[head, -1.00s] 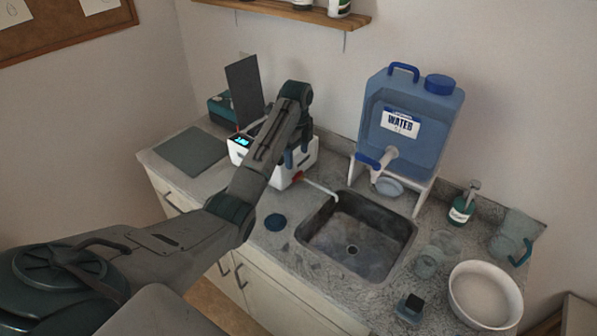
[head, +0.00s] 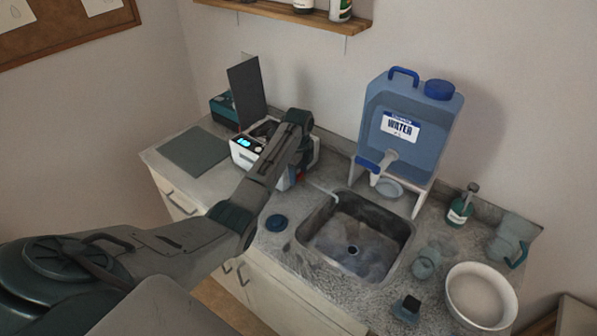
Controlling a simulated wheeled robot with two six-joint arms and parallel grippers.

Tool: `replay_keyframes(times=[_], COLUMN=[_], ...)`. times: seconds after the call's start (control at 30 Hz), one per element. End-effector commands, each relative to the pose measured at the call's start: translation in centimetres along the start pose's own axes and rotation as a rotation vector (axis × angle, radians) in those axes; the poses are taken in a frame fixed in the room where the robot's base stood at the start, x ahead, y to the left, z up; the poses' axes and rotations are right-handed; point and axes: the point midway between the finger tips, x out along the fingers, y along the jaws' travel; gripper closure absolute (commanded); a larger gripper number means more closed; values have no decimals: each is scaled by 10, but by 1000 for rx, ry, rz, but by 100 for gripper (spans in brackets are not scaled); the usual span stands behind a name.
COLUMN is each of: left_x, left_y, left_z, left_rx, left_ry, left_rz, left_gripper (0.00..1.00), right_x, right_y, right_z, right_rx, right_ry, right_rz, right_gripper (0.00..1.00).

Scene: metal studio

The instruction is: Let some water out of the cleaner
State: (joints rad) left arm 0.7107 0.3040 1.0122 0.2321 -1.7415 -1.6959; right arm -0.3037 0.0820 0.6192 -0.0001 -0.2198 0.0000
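The cleaner (head: 240,152) is a white box with a lit blue display, standing on the counter left of the sink. Its top is open and a dark upright panel (head: 245,92) rises behind it. A thin pale spout (head: 324,190) runs from its right side to the rim of the sink (head: 352,250). A small red part (head: 300,175) shows at the spout's base. My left arm crosses in front of the cleaner, and my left gripper (head: 301,158) is at its right side, mostly hidden by my arm. Its fingertips are not clear. My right gripper is out of view.
A blue water jug (head: 420,115) on a white stand is behind the sink. A soap bottle (head: 460,208), a pitcher (head: 507,245), glasses (head: 427,262) and a white bowl (head: 480,297) fill the right counter. A grey mat (head: 195,150) lies left.

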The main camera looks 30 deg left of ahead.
Motion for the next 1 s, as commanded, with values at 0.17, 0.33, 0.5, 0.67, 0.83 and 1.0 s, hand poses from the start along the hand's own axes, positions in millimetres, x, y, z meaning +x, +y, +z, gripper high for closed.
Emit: replay_keyframes(times=[0.17, 0.33, 0.5, 0.67, 0.83, 1.0], left_x=[-2, -2, -1, -1, -1, -1], left_y=[0, 0, -1, -1, -1, -1], left_z=[1, 3, 3, 3, 3, 3], left_rx=[24, 113, 132, 131, 131, 130], left_ry=[0, 0, 0, 0, 0, 0], left_rz=[0, 1, 0, -1, -1, 0], left_gripper=[74, 74, 74, 49, 29, 29], right_x=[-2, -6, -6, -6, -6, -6], right_y=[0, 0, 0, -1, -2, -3], right_z=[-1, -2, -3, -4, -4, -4], right_rx=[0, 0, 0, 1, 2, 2], right_ry=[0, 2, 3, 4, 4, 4], right_rz=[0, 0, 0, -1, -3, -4], right_gripper=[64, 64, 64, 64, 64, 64])
